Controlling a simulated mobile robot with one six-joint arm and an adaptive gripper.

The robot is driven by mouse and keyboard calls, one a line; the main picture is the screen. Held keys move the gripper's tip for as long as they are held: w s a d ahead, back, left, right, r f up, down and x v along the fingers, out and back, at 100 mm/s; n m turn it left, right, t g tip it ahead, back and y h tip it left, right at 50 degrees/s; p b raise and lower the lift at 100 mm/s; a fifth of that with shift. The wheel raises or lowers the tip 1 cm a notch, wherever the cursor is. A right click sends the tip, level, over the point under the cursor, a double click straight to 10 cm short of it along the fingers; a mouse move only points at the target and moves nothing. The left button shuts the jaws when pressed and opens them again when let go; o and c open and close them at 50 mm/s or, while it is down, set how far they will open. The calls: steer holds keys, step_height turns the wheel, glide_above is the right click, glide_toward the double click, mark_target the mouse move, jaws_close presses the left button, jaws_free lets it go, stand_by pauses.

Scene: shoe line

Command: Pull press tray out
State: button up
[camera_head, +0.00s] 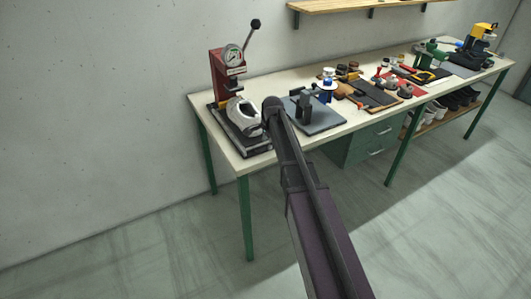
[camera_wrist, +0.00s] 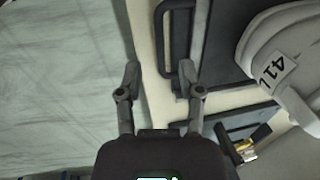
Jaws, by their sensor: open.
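The dark press tray (camera_wrist: 215,72) lies at the table edge in the wrist view, with its black bar handle (camera_wrist: 160,40) along the near side. A white shoe (camera_wrist: 289,50) marked 41 rests on the tray; the tray (camera_head: 255,147) and shoe (camera_head: 243,113) also show in the head view, under the red press (camera_head: 218,75) with its gauge and lever. My gripper (camera_wrist: 160,70) is open and empty. In the wrist view, the handle's lower end appears between the fingertips; I cannot tell whether they touch it. In the head view, my arm hides the gripper's fingers.
The long table (camera_head: 237,158) carries a grey plate (camera_head: 318,122) with a black fixture to the right of the tray. Farther right are tools, a red mat and a yellow machine (camera_head: 482,32). The floor (camera_head: 130,250) in front of the table's left end is clear.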

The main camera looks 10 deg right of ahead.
mark_target(266, 150)
steer(key=shift+w+a+f+b, duration=0.1)
steer(key=shift+w+f+b, duration=0.1)
steer(key=shift+f+b, duration=0.7)
steer(key=shift+w+f+b, duration=0.15)
steer(key=shift+f+b, duration=0.55)
steer(key=shift+f, duration=0.3)
jaws_close()
